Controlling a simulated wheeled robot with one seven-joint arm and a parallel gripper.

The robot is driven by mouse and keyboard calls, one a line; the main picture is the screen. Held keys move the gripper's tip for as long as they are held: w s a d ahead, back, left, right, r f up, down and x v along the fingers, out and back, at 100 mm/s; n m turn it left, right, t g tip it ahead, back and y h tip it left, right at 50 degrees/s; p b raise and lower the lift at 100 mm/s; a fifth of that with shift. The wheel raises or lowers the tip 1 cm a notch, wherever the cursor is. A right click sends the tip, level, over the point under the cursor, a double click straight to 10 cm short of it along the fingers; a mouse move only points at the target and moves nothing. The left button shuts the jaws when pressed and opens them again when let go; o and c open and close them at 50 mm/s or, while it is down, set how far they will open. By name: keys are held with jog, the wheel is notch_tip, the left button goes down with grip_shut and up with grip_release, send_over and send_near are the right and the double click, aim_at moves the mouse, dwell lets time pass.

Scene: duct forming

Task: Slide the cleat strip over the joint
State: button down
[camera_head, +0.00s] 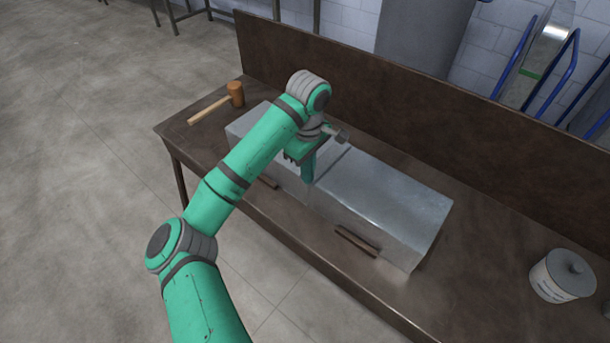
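Two grey sheet-metal duct sections stand end to end on the brown workbench: the left section (252,128) is partly behind my arm, and the right section (385,198) is mostly in clear view. The joint (334,164) between them shows as a thin dark line across the top, running down behind my gripper. My gripper (307,172) is at the front upper edge of the ducts, close to the joint. Its fingers are small and partly hidden, so I cannot tell whether they are open or hold anything. I cannot make out the cleat strip clearly.
Wooden blocks (356,242) lie along the ducts' front. A wooden mallet (222,101) lies at the bench's left end. A white lidded pot (561,276) stands at the right. A dark backboard (400,103) closes the rear. The bench (480,265) is clear between ducts and pot.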

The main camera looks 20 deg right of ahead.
jog(key=shift+w+d, duration=0.1)
jog(key=shift+w, duration=0.1)
jog(key=c, duration=1.9)
grip_release()
jog(key=shift+c, duration=0.2)
jog(key=shift+r, duration=0.1)
notch_tip(320, 180, up, 11)
jog(key=shift+f, duration=0.2)
